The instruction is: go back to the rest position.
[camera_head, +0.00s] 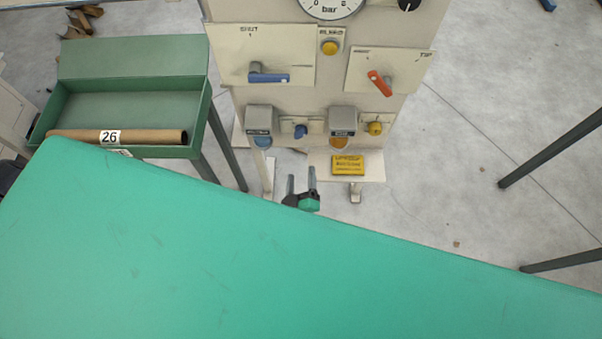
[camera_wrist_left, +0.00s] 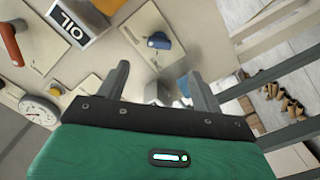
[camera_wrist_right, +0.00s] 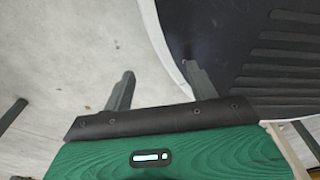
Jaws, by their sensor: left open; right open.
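My left gripper (camera_head: 302,176) is in front of the lower part of a pale control panel (camera_head: 292,92), below its knobs. In the left wrist view my left gripper (camera_wrist_left: 156,76) is open with nothing between its fingers. A blue lever (camera_wrist_left: 159,41) on the panel shows beyond the fingertips. My right gripper (camera_wrist_right: 158,74) is open and empty in the right wrist view, over pale floor and a dark ribbed surface. It does not show in the head view.
The panel carries a blue lever (camera_head: 268,78), a red lever (camera_head: 380,83) and a gauge (camera_head: 331,6). A green open box (camera_head: 130,77) with a brown tube (camera_head: 75,136) stands left. A broad green surface hides the lower head view.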

